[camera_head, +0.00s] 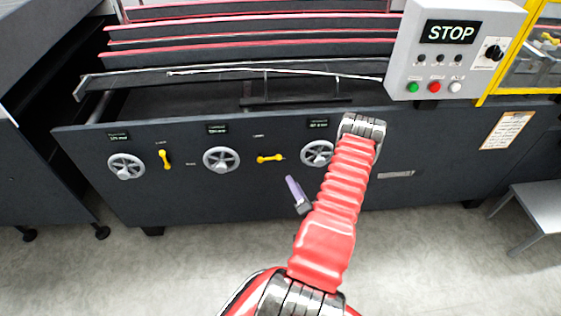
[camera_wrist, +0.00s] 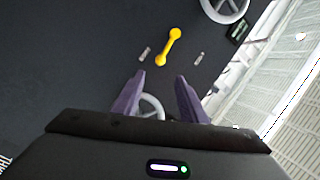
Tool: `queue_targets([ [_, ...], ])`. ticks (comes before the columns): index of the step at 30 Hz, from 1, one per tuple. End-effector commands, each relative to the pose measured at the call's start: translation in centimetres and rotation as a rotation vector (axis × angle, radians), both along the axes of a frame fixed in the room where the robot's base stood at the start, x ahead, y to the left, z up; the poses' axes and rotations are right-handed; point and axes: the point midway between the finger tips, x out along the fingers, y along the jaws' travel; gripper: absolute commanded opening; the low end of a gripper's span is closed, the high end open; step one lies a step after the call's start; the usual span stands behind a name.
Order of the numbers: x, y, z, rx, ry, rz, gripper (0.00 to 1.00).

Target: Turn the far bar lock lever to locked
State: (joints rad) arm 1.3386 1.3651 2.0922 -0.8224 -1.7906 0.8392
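Two yellow lock levers show on the dark front panel in the head view. The left lever (camera_head: 165,159) stands nearly upright, and the right lever (camera_head: 270,158) lies nearly level between two handwheels. A yellow lever (camera_wrist: 168,46) also shows in the wrist view, beyond my fingertips and apart from them, with a small pale label on each side. The lettering is too small to read. My gripper (camera_wrist: 159,78) is open and empty, its two purple fingers spread. In the head view, a purple part of my gripper (camera_head: 298,194) shows just right of and below the right lever; my arm hides some of the panel.
Grey handwheels (camera_head: 126,166), (camera_head: 221,159) and (camera_head: 317,153) sit along the panel, with small displays above them. One handwheel (camera_wrist: 151,107) shows between my fingers in the wrist view. A control box (camera_head: 450,50) stands at upper right, and a grey step (camera_head: 540,205) at right.

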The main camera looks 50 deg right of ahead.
Motion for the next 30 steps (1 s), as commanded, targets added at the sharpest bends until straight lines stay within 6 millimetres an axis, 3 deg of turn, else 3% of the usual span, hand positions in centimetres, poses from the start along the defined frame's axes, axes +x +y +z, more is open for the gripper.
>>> queue_targets([
  [10,2.0,-1.1,0.0,-0.003,0.002,0.002,0.39],
  [30,10.6,-6.3,0.0,-0.003,0.000,0.002,0.39],
])
